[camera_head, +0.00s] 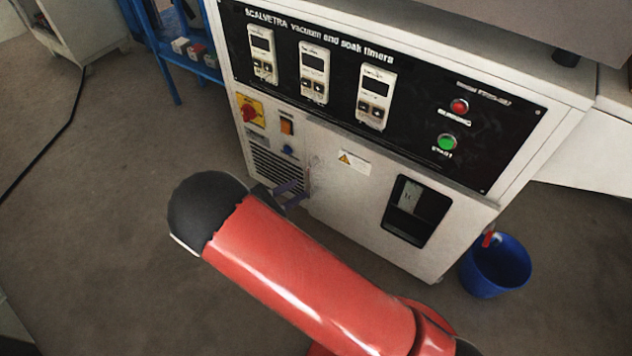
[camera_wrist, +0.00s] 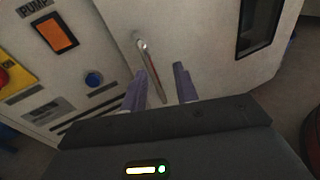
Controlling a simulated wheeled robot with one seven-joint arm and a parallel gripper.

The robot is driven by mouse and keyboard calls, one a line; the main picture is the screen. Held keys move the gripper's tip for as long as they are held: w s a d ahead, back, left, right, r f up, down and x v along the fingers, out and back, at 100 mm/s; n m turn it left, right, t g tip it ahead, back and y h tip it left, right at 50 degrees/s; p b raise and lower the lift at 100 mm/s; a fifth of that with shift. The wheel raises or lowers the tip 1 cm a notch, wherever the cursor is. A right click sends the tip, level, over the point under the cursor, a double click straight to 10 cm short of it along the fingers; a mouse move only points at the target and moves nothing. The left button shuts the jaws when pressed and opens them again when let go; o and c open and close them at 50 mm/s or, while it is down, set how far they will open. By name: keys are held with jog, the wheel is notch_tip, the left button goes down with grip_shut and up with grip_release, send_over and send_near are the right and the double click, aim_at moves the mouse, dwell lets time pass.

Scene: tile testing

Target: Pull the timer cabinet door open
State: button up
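The timer cabinet (camera_head: 335,135) stands upright with its pale door (camera_head: 345,192) at the lower right of its front. The door carries a warning label and a dark window (camera_head: 408,212). I see no clear gap at the door's edge. In the wrist view the door (camera_wrist: 205,40) has a slim metal bar handle (camera_wrist: 147,62). My gripper (camera_wrist: 160,82) is open, its two purple fingers on either side of the handle with space between. I cannot tell whether either finger touches it. In the head view my gripper (camera_head: 291,193) is at the door's left side, partly hidden by my arm.
Left of the door are a vent grille (camera_head: 277,175), a red rotary switch (camera_head: 250,112), an orange pump switch (camera_wrist: 54,35) and a blue button (camera_wrist: 93,79). A blue bucket (camera_head: 497,270) stands on the floor at the cabinet's right.

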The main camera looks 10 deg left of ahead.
aim_at(308, 182)
jog(key=w+d+f, duration=0.1)
jog(key=w, duration=0.1)
jog(key=w+n+t, duration=0.1)
jog(key=w, duration=0.1)
jog(key=w+d+f+n+y, duration=0.1)
jog(key=shift+w+d+f+t, duration=0.3)
jog(key=shift+w+t, duration=0.1)
grip_shut()
